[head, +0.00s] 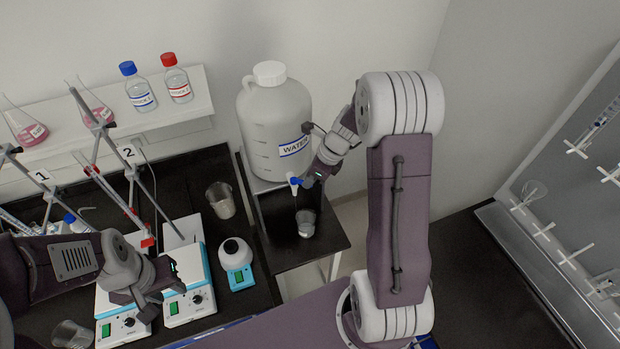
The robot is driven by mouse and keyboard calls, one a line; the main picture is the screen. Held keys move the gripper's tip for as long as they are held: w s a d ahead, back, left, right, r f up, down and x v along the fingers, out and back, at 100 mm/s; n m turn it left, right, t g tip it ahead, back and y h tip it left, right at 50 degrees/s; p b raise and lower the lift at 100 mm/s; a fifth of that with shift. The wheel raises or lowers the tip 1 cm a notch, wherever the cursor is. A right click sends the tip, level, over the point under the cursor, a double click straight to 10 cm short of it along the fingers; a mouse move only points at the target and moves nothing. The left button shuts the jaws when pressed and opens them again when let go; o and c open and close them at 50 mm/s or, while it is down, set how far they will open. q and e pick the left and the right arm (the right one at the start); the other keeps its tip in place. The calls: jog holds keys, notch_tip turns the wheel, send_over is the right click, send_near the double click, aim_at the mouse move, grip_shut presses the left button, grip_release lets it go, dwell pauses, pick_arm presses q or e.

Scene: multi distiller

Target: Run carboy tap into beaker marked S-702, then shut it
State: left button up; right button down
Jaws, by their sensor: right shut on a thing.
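The white carboy (272,125), labelled WATER, stands upright on a raised shelf against the wall. Its blue tap (294,183) is low on the front. My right gripper (303,179) is at the tap and shut on it; the arm partly hides the contact. A small glass beaker (306,222) stands on the black stand below the tap. My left gripper (160,294) is open and empty above the hotplates, well away from the carboy.
A larger beaker (220,199) stands on the bench left of the carboy. White hotplates (190,300) with clamp stands, a small blue-and-white device (238,262) and another beaker (72,335) are nearby. Bottles and flasks line a wall shelf (190,110).

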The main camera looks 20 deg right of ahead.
jog(key=c, duration=1.6)
grip_release()
jog(key=shift+o, duration=0.2)
jog(key=b+v, duration=0.1)
jog(key=v, duration=0.8)
